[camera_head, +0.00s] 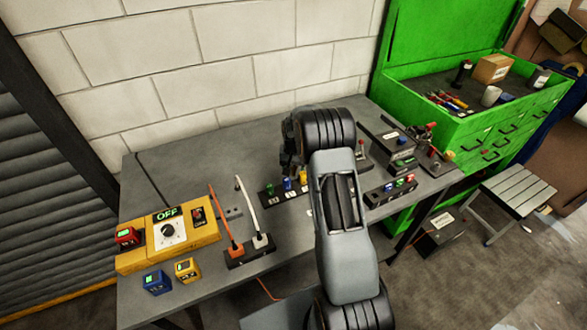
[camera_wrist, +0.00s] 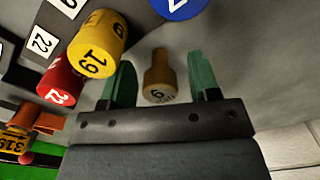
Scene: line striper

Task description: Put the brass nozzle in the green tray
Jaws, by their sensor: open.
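A brass-coloured piece (camera_wrist: 158,82) with a narrower end and a number on its wide end shows in the wrist view; it looks like the brass nozzle. My gripper (camera_wrist: 161,64) is open, with its green fingers on either side of the piece and gaps between. I cannot tell whether the piece is at fingertip depth. In the head view my gripper (camera_head: 290,145) is a dark shape above the back of the bench, partly behind my arm, and the nozzle cannot be made out. No green tray is clearly identifiable; a green surface (camera_wrist: 15,158) shows at the wrist view's lower left.
A yellow cylinder (camera_wrist: 98,44), a red one (camera_wrist: 60,82) and a blue one (camera_wrist: 180,6) are near the fingers. A black rack (camera_head: 268,197) with coloured pieces stands beside my arm. A yellow control box (camera_head: 183,235) is at left; a green tool chest (camera_head: 490,125) is at right.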

